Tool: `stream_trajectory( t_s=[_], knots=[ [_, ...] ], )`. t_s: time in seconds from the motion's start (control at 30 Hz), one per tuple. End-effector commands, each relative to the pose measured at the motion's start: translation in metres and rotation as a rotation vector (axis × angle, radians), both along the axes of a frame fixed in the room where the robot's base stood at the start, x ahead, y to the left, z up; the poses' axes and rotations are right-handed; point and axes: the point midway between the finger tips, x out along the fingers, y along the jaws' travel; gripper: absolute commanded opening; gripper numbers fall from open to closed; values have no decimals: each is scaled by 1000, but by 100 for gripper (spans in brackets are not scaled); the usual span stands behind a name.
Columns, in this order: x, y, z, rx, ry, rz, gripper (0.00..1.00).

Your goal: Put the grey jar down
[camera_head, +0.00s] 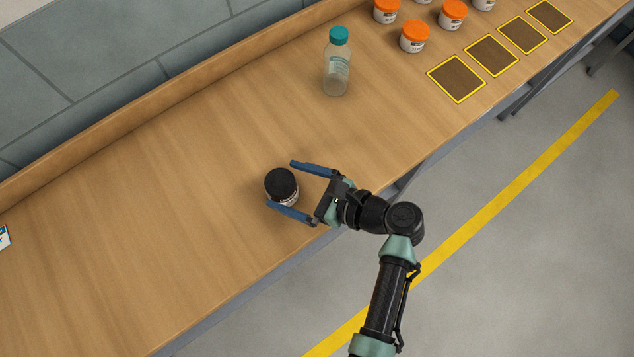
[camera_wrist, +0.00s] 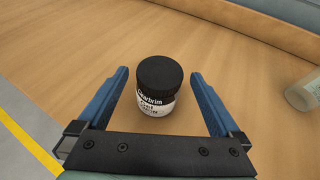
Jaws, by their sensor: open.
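A jar (camera_head: 281,185) with a black lid and a white label stands upright on the wooden bench. In the wrist view the jar (camera_wrist: 158,85) stands between the far ends of my two blue fingers, with a gap on each side. My gripper (camera_head: 281,184) is open, its fingers reaching over the bench from the front edge. The fingers (camera_wrist: 158,78) do not touch the jar in the wrist view.
A clear bottle with a teal cap (camera_head: 337,62) stands farther back on the bench (camera_head: 150,210). Several orange-lidded jars (camera_head: 414,37) and yellow-edged dark squares (camera_head: 456,79) lie to the upper right. The bench left of the jar is clear.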

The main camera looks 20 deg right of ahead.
Motion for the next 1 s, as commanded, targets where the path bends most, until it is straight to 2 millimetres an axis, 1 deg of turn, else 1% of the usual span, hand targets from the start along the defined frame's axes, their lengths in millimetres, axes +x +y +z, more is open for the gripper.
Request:
stream_trajectory(
  t_s=[0.03, 0.2, 0.4, 0.5, 0.57, 0.63, 0.67, 0.73, 0.77, 0.8, 0.87, 0.9, 0.97, 1.0],
  knots=[
    [-8, -9, 3, -1, -1, -5, 100],
    [-28, -29, 16, 0, 0, -3, 100],
    [-40, -40, 23, 0, 0, -1, 100],
    [-42, -42, 24, 0, 0, 0, 100],
    [-40, -42, 26, -15, -8, 4, 100],
    [-27, -46, 33, -95, -49, 20, 100],
    [-18, -49, 39, -156, -82, 32, 100],
    [14, -56, 62, -367, -199, 73, 100],
    [31, -59, 77, -485, -267, 93, 100],
    [56, -63, 103, -664, -374, 120, 100],
    [92, -66, 153, -948, -547, 152, 100],
    [112, -64, 189, -1127, -658, 163, 100],
    [133, -59, 247, -1384, -813, 161, 100],
    [142, -54, 286, -1547, -909, 150, 100]
  ],
)
